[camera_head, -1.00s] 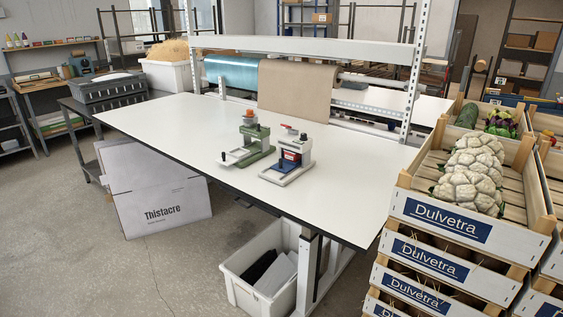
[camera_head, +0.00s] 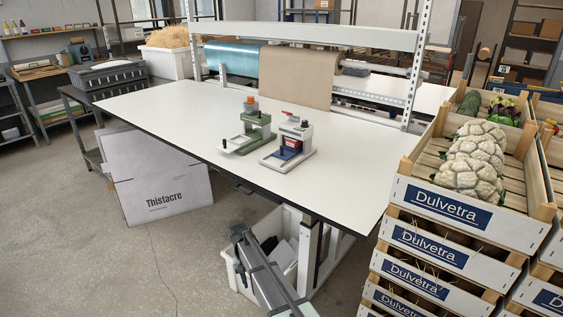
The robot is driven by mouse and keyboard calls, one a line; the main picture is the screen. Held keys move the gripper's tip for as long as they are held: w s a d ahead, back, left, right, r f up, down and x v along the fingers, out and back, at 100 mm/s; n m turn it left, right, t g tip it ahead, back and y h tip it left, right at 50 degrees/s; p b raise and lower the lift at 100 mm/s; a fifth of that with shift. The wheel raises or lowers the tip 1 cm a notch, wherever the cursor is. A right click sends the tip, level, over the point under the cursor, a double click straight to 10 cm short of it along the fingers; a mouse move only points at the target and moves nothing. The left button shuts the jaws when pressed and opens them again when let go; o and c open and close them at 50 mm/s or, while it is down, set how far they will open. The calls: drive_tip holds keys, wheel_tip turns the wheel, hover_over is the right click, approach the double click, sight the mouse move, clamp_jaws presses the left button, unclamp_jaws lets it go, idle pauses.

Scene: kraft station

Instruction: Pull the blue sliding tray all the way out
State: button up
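A white-and-grey press (camera_head: 304,133) with a red lever on top stands on the white table. Its blue tray (camera_head: 289,153) sits low in the frame, with a small dark knob at its front left. The tray appears to be mostly inside the press; its exact travel is too small to tell. A grey link of my arm (camera_head: 265,278) rises from the bottom edge in front of the table, well below and apart from the press.
A green press (camera_head: 262,132) with a pale plate to its left stands close beside the white press. The white tabletop (camera_head: 170,115) is otherwise mostly clear. Crates of cauliflower (camera_head: 440,207) stack at the right. A white bin (camera_head: 236,268) sits under the table.

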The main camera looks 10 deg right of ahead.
drive_tip(key=w+a+r+t, duration=0.1)
drive_tip(key=w+a+r, duration=0.55)
drive_tip(key=r, duration=0.25)
drive_tip(key=w+a+r, duration=0.6)
drive_tip(key=a+r, duration=0.1)
drive_tip(key=r, duration=0.2)
drive_tip(key=w+d+r+m, duration=0.1)
drive_tip(key=w+r, duration=0.2)
drive_tip(key=r, duration=0.4)
drive_tip(key=w+d+r+m+t, duration=0.1)
drive_tip(key=w+d+r+m, duration=0.15)
drive_tip(key=r, duration=0.45)
drive_tip(key=w+d+r+m, duration=0.1)
drive_tip(key=w+r, duration=0.3)
drive_tip(key=r, duration=0.3)
wheel_tip(320, 180, up, 16)
drive_tip(key=m+t+y, duration=0.1)
drive_tip(key=m+y, duration=0.1)
drive_tip(key=m, duration=0.7)
hover_over(282, 146)
drive_tip(key=shift+n, duration=0.25)
wheel_tip(282, 146, down, 13)
drive_tip(key=shift+w+f, duration=0.1)
drive_tip(key=shift+c, duration=0.4)
clamp_jaws()
